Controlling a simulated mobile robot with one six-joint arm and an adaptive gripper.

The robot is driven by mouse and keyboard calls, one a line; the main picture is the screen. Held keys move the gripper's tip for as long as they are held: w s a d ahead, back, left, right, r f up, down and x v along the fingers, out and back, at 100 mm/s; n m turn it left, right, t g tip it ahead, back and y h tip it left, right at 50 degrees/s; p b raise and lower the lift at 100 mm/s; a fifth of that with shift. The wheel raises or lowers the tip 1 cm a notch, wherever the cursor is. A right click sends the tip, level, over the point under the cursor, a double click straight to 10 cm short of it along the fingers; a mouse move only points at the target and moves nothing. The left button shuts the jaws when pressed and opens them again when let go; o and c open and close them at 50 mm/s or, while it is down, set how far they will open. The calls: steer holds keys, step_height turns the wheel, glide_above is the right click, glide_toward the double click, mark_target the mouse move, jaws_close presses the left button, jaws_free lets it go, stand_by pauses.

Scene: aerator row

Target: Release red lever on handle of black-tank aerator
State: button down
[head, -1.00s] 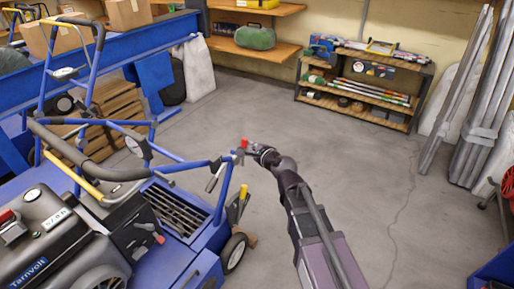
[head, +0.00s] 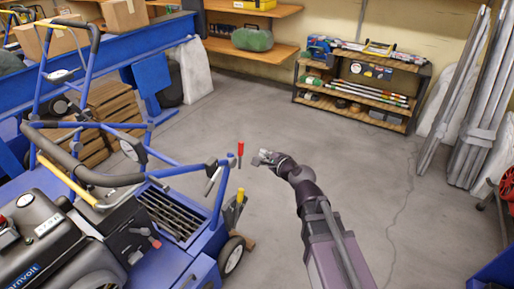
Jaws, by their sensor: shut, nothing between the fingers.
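The black-tank aerator (head: 165,268) fills the lower left of the head view, with a blue frame and a black tank (head: 45,222). Its blue handle (head: 180,169) reaches right to a bracket. The red lever (head: 240,149) stands roughly upright near the right end of this handle; its joint to the handle is too small to make out. My gripper (head: 260,158) is shut and empty just right of the lever, with a small gap between them. The arm comes up from the bottom of the view.
A yellow-topped lever (head: 240,197) and a wheel (head: 231,257) are at the aerator's right side. A red-tipped control (head: 154,242) is on its body. A low shelf (head: 362,85) and metal poles (head: 478,125) stand at the back right. The floor (head: 350,170) between is clear.

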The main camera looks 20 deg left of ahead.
steer(key=shift+f+v, duration=0.15)
steer(key=shift+v, duration=0.85)
steer(key=shift+f+v, duration=0.2)
steer(key=shift+v, duration=0.8)
steer(key=shift+s, duration=0.15)
steer(key=d+f+n+g+h+p, duration=0.25)
steer(key=d+n+h, duration=0.2)
steer(key=d, duration=0.65)
steer(key=d+f+n+g+h+p, duration=0.25)
steer(key=d+f+n, duration=0.2)
steer(key=d, duration=0.55)
steer(key=s+d+n+g+h+p, duration=0.1)
steer(key=s+d+n+g+h, duration=0.15)
steer(key=d, duration=0.65)
steer(key=s+d+n+g+h+p, duration=0.1)
steer(key=s+d+h+p, duration=0.15)
steer(key=d, duration=0.65)
step_height(320, 180, up, 38)
steer(key=p, duration=3.6)
steer(key=shift+f, duration=0.2)
